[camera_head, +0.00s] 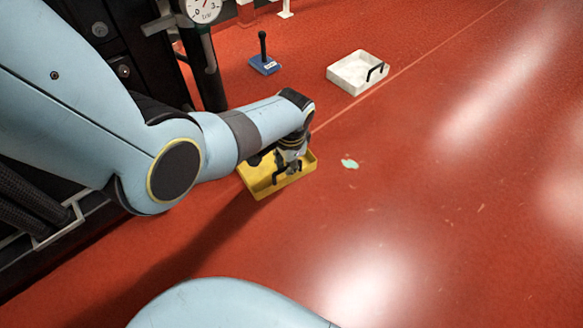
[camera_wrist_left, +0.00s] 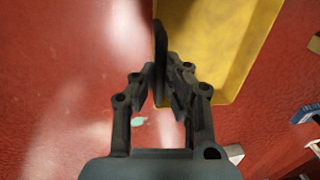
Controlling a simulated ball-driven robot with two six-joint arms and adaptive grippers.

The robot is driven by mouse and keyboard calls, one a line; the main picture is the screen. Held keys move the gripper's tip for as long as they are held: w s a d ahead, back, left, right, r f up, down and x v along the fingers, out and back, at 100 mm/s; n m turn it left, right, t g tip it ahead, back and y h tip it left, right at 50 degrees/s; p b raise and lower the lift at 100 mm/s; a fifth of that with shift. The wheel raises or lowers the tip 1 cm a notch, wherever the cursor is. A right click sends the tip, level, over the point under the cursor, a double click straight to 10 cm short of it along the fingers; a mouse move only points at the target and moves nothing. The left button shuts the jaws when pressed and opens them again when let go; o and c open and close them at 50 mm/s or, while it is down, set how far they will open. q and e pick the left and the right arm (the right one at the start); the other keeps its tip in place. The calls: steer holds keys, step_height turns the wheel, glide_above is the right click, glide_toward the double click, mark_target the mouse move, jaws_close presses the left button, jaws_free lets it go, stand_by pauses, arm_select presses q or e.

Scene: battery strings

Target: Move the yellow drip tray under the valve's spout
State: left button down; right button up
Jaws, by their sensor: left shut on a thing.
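The yellow drip tray (camera_head: 258,188) is below my left gripper (camera_head: 287,165) in the head view, and partly covered by it. The tray has a dark upright handle (camera_wrist_left: 160,45), seen between the fingers in the left wrist view. My left gripper (camera_wrist_left: 163,80) is shut on this handle. The tray (camera_wrist_left: 230,40) fills the upper right of the wrist view. I cannot tell whether it touches the floor or hangs just above it. I cannot make out the valve's spout; my left arm covers part of the left side. My right gripper is not in view.
A white tray (camera_head: 350,82) with a dark handle and a blue block (camera_head: 264,68) with a black knob stand farther back. A pressure gauge (camera_head: 203,10) and black cabinet (camera_head: 110,35) are at upper left. A pale green spot (camera_head: 349,164) marks the open red floor.

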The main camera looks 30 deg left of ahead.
arm_select(q)
steer(key=shift+w+a+b, duration=0.15)
steer(key=shift+w+a, duration=0.3)
steer(key=shift+a, duration=0.7)
steer(key=shift+w+a+b, duration=0.1)
steer(key=shift+w+a, duration=0.3)
steer(key=shift+a, duration=0.75)
steer(key=shift+w+a+b, duration=0.15)
steer(key=shift+w+a, duration=0.3)
steer(key=shift+a, duration=0.7)
steer(key=c, duration=1.4)
jaws_free()
